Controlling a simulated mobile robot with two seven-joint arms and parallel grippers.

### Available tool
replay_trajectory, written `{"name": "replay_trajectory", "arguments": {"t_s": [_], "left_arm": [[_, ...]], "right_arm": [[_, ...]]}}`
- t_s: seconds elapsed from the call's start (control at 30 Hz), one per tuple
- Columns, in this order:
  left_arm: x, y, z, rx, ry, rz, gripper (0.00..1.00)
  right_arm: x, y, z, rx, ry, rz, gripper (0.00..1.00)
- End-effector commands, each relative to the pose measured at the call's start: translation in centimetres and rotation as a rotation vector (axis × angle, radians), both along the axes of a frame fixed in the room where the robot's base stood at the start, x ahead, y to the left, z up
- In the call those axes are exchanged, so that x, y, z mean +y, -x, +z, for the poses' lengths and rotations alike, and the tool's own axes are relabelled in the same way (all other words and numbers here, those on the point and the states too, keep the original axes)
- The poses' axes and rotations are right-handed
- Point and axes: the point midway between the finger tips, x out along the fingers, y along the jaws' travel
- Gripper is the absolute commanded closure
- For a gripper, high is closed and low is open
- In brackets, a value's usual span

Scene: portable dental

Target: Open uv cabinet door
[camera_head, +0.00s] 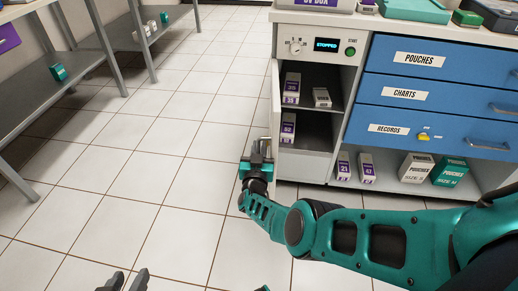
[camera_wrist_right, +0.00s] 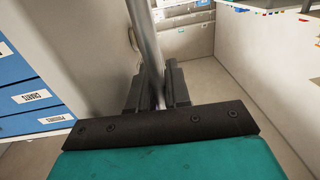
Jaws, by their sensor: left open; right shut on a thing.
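The UV cabinet (camera_head: 306,45) stands at the left end of the counter, its display reading STOPPED. Its pale door (camera_head: 275,100) is swung out and seen nearly edge-on, so the two shelves inside are exposed. In the right wrist view the door (camera_wrist_right: 85,45) is a grey panel with a vertical metal bar handle (camera_wrist_right: 146,42). My right gripper (camera_head: 261,152) is at the door's lower outer side. Its fingers (camera_wrist_right: 162,75) are shut on the handle. My left gripper (camera_head: 125,281) is open and empty at the bottom edge, away from the cabinet.
Small boxes (camera_head: 292,85) stand on the cabinet shelves. Blue drawers (camera_head: 420,57) are to the right, with more boxes (camera_head: 417,167) on a low shelf below. A metal rack (camera_head: 75,75) is at the far left. The tiled floor (camera_head: 170,130) left of the door is clear.

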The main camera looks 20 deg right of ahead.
Motion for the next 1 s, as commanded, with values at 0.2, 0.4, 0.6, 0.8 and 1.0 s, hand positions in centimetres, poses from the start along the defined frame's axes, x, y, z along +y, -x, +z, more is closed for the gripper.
{"name": "replay_trajectory", "arguments": {"t_s": [0.2, 0.4, 0.6, 0.8, 1.0], "left_arm": [[0.00, 0.01, -0.03, 0.000, 0.000, 0.000, 0.57], [0.00, 0.02, -0.02, 0.000, 0.000, 0.000, 0.57], [-0.01, 0.01, -0.02, 0.000, 0.000, 0.000, 0.57], [-0.01, 0.01, -0.02, 0.001, 0.000, 0.000, 0.57], [-0.01, 0.00, 0.00, 0.000, 0.000, 0.000, 0.57]], "right_arm": [[-0.39, -0.07, 0.25, 0.001, 0.001, -0.036, 1.00], [-0.28, 0.00, 0.23, 0.002, 0.000, -0.042, 1.00], [-0.18, 0.01, 0.23, 0.002, 0.000, -0.041, 1.00], [-0.09, 0.03, 0.20, 0.002, 0.000, -0.039, 0.77], [-0.01, 0.09, 0.14, 0.003, -0.001, -0.038, 0.77]]}}
